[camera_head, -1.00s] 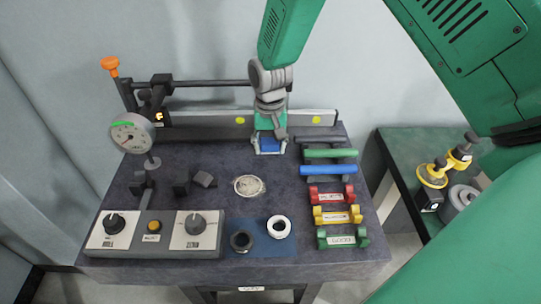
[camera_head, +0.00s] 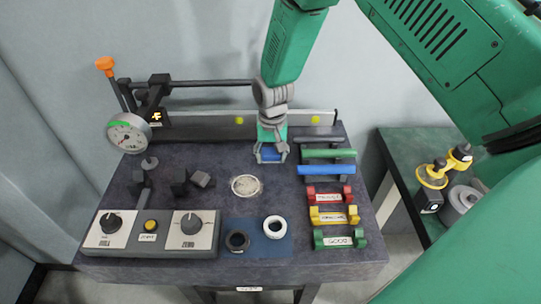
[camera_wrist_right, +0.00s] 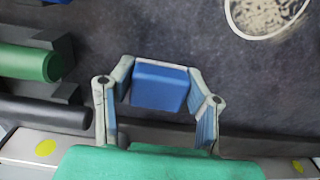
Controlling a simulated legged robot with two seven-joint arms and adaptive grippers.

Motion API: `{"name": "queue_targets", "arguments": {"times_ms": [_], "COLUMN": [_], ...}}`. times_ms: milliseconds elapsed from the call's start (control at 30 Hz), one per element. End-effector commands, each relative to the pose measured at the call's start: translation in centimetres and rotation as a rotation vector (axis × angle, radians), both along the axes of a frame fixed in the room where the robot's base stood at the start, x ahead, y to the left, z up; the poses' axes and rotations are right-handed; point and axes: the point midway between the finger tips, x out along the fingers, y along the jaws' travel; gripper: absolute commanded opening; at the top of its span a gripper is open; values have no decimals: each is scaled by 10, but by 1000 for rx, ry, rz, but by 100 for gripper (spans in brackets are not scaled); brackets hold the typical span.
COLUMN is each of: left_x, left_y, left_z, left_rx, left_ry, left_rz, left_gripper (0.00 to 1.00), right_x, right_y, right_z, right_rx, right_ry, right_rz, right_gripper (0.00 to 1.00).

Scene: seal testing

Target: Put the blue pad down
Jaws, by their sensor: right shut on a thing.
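The blue pad (camera_head: 270,155) is a small block between the fingers of my right gripper (camera_head: 270,161), at the back of the dark worktop, right of centre. In the right wrist view the blue pad (camera_wrist_right: 160,86) sits between the two pale fingers of my right gripper (camera_wrist_right: 161,85), which is shut on it. The pad is over or close to the dark surface; whether it touches it I cannot tell. My left gripper is not in view.
A round pale speckled disc (camera_head: 246,187) lies in front of the gripper. A green bar (camera_head: 330,153) and blue bar (camera_head: 326,170) lie on the right. A dial gauge (camera_head: 128,133) stands left. A blue mat (camera_head: 258,248) with two rings lies in front.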

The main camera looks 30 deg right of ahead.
Motion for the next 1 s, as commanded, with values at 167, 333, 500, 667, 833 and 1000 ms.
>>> {"name": "queue_targets", "arguments": {"times_ms": [167,333,500,667,833,1000], "left_x": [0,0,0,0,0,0], "left_y": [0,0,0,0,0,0], "left_z": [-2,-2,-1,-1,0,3], "left_rx": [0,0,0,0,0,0], "left_ry": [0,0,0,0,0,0], "left_rz": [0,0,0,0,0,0], "left_gripper": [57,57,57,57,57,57], "right_x": [-8,-8,-9,-9,-8,-7], "right_y": [-5,-5,-5,-5,-4,-3], "right_z": [-11,-11,-9,-8,-4,20], "right_rx": [-6,-8,-8,-9,-10,-10], "right_ry": [23,22,19,18,17,11], "right_rz": [-3,-4,-4,-4,-4,-4], "right_gripper": [63,63,63,63,63,63]}}
